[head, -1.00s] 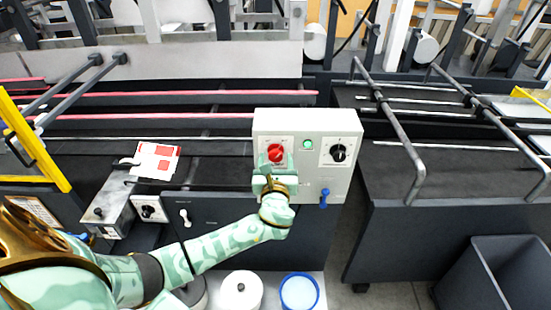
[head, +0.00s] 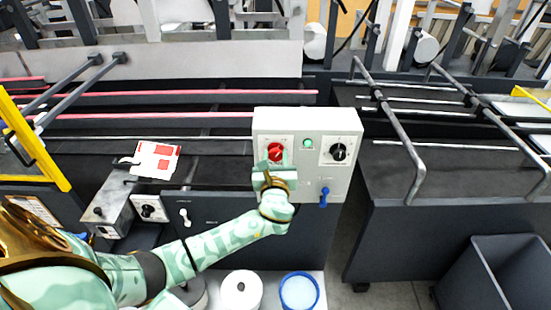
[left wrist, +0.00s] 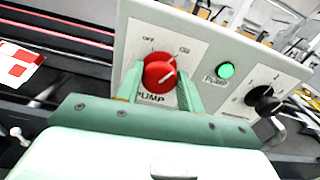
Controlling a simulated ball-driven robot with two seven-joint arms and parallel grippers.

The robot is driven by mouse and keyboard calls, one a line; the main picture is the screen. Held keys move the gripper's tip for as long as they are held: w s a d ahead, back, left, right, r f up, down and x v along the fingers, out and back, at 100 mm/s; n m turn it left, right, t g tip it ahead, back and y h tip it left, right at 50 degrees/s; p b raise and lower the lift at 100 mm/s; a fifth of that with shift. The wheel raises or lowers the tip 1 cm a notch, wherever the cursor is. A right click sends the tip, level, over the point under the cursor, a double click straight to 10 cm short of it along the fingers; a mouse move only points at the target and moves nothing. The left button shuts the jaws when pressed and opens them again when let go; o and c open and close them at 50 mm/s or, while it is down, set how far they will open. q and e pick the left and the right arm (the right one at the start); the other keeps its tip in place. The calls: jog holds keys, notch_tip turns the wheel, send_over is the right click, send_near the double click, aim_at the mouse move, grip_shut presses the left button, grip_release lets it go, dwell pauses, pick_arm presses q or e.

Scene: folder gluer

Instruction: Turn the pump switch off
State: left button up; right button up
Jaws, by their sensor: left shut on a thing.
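The pump switch (left wrist: 159,72) is a round red knob on a light grey control box (head: 310,120). It also shows in the head view (head: 275,151). Its plate reads OFF at upper left, ON at upper right and PUMP below. The white mark on the knob points to the upper right, toward the ON side. My left gripper (left wrist: 160,86) has one finger on each side of the knob and is shut on it. A green pump lamp (left wrist: 225,70) beside the switch looks lit. My right gripper is not in view.
A black knob (head: 339,152) sits right of the lamp, and a blue lever (head: 324,197) is below it. A red-and-white carton blank (head: 157,160) lies to the left. Metal rails (head: 400,140) stand at the right. A dark bin (head: 500,270) is at lower right.

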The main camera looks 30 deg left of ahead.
pick_arm(q)
jog(key=n+b, duration=0.1)
jog(key=n, duration=0.2)
jog(key=n+b, duration=0.2)
jog(key=n, duration=0.1)
jog(key=shift+f+n, duration=0.2)
jog(key=shift+n, duration=0.2)
jog(key=n+b, duration=0.1)
jog(key=n, duration=0.2)
jog(key=shift+s+a+n+b, duration=0.1)
jog(key=shift+n+b, duration=0.2)
jog(key=shift+b, duration=0.1)
jog(key=shift+n+b, duration=0.65)
jog(key=shift+n, duration=0.75)
jog(key=o, duration=1)
jog(key=shift+c, duration=0.2)
